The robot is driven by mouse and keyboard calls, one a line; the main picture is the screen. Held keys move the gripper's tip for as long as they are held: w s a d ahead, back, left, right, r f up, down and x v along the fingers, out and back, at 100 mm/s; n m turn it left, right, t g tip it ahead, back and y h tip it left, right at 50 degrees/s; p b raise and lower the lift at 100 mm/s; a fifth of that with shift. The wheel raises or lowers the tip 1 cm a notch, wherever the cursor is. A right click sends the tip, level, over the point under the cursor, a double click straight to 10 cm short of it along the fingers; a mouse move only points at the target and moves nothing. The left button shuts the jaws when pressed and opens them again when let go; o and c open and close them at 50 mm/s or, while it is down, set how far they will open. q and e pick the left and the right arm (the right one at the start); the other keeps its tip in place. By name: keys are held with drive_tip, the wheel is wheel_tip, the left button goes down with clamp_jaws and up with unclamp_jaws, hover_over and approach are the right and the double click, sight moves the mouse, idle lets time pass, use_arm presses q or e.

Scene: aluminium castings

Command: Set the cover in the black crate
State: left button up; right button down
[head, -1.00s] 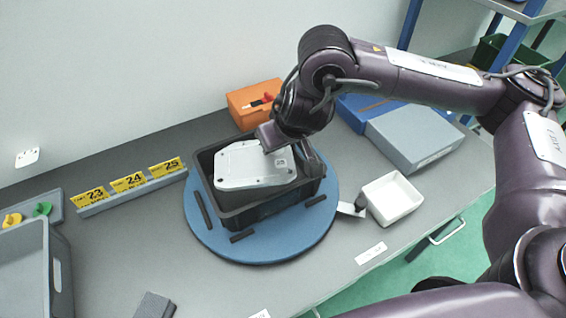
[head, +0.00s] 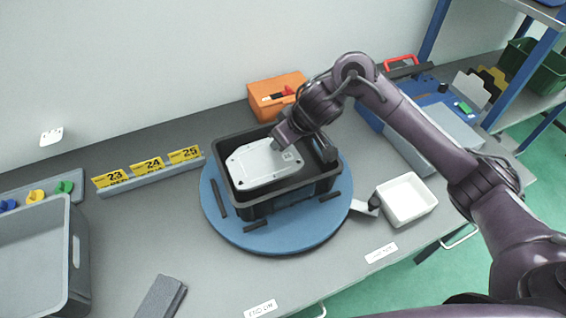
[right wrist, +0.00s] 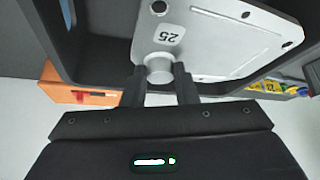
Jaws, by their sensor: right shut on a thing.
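The cover (head: 262,166) is a light grey aluminium plate with rounded corners and small holes. It is at the opening of the black crate (head: 291,199), within its walls in the head view; I cannot tell whether it touches the floor. The crate stands on a round blue turntable (head: 270,238). My right gripper (head: 277,147) is shut on the cover at its far edge. In the right wrist view the fingers (right wrist: 160,82) hold a round boss on the cover (right wrist: 215,32), beside a label reading 25. My left gripper is not in view.
An orange box (head: 276,95) stands behind the crate. A white tray (head: 407,200) and a small metal piece lie to its right. A grey bin (head: 40,262) and number signs 23 to 25 (head: 148,168) are at the left. The table front is mostly clear.

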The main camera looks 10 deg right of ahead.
sight(287, 154)
drive_tip(key=shift+f, duration=3.55)
drive_tip(key=c, duration=1.1)
unclamp_jaws()
drive_tip(key=shift+f, duration=0.15)
drive_tip(key=shift+c, duration=0.2)
drive_tip(key=shift+s+r, duration=0.1)
drive_tip(key=shift+r, duration=0.25)
drive_tip(key=p+v, duration=0.1)
drive_tip(key=v, duration=0.9)
drive_tip(key=shift+s+d+r, duration=0.1)
drive_tip(key=shift+d+r, duration=0.05)
drive_tip(key=shift+r, duration=0.15)
drive_tip(key=shift+s+d+r, duration=0.15)
drive_tip(key=shift+s+r, duration=0.15)
drive_tip(key=shift+r, duration=0.1)
